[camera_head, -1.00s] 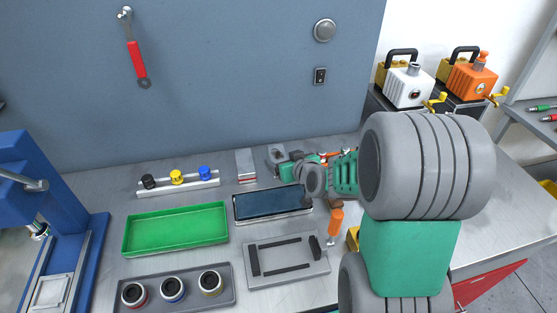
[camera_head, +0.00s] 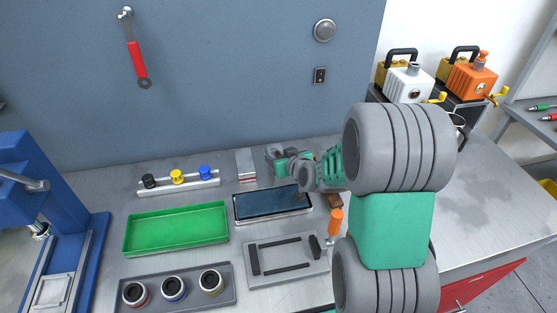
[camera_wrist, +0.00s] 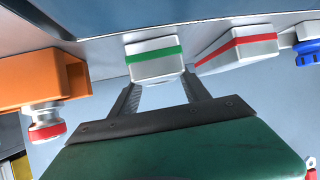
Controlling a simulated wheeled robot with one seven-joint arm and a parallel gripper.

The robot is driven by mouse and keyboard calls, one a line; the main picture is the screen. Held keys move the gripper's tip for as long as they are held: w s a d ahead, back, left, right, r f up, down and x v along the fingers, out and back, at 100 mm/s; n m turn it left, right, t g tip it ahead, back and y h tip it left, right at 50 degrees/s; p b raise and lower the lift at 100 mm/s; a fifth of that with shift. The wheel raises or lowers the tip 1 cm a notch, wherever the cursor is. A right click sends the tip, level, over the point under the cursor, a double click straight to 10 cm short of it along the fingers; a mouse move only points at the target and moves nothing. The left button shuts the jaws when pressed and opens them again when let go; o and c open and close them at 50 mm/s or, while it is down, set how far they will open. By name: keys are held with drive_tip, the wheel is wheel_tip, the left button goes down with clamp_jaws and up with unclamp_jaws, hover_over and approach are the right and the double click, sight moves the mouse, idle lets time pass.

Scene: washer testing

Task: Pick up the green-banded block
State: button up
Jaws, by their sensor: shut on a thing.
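In the wrist view the green-banded block (camera_wrist: 154,66), pale with one green stripe, sits between the tips of my gripper's two fingers (camera_wrist: 162,82). The gripper is shut on it. I cannot tell whether the block is clear of the table. In the head view my gripper (camera_head: 284,164) is at the back of the bench, right of the red-banded block (camera_head: 246,165). The green band is not visible in that view.
The red-banded block (camera_wrist: 238,48) is close beside the held block in the wrist view, with an orange part (camera_wrist: 40,80) on the other side. A green tray (camera_head: 176,230), a dark-topped tray (camera_head: 272,204) and an orange-handled screwdriver (camera_head: 335,222) lie nearby.

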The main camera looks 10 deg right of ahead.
clamp_jaws()
drive_tip(key=shift+r, duration=0.1)
idle(0.5)
